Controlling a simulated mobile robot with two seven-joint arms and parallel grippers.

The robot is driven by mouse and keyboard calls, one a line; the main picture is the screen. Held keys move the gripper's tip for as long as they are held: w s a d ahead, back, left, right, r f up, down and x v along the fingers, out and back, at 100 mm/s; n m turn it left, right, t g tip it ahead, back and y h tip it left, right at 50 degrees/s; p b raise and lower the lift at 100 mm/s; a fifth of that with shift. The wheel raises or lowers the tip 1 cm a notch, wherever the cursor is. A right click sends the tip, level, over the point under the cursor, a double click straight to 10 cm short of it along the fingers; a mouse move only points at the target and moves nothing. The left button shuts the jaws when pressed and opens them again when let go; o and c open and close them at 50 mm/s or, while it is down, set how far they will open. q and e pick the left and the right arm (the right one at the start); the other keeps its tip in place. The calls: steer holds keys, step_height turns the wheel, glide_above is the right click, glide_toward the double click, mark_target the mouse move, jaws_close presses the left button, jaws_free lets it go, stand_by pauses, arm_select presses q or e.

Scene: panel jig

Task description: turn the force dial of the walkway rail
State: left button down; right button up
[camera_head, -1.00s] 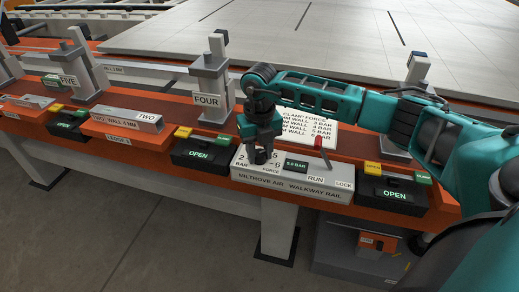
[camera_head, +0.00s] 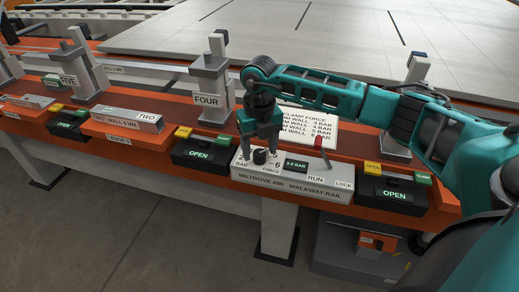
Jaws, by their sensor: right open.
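The walkway rail control box (camera_head: 290,185) is a pale grey unit labelled "MILTROVE AIR WALKWAY RAIL" on the orange rail. Its black force dial (camera_head: 260,156) stands on the left of its top, with scale figures around it. A small dark display (camera_head: 296,166) with green digits, seemingly reading 5.0 or 5.2 BAR, sits right of the dial. A red-tipped lever (camera_head: 319,145) stands near the RUN and LOCK marks. My right gripper (camera_head: 259,153) points down over the dial with its fingers apart, holding nothing. Its fingertips are near the dial; contact is unclear. My left gripper is not in view.
A clamp force card (camera_head: 310,128) lies behind the box, partly hidden by my right arm. Black boxes reading OPEN stand on the left (camera_head: 198,154) and right (camera_head: 392,194). A grey clamp post marked FOUR (camera_head: 209,85) stands behind left. The pale panel (camera_head: 300,28) fills the back.

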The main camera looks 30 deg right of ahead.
mark_target(259, 153)
arm_select(q)
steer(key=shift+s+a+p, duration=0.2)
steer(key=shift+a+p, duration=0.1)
steer(key=shift+p, duration=0.2)
arm_select(e)
step_height(259, 153, up, 12)
steer(key=shift+f, duration=0.25)
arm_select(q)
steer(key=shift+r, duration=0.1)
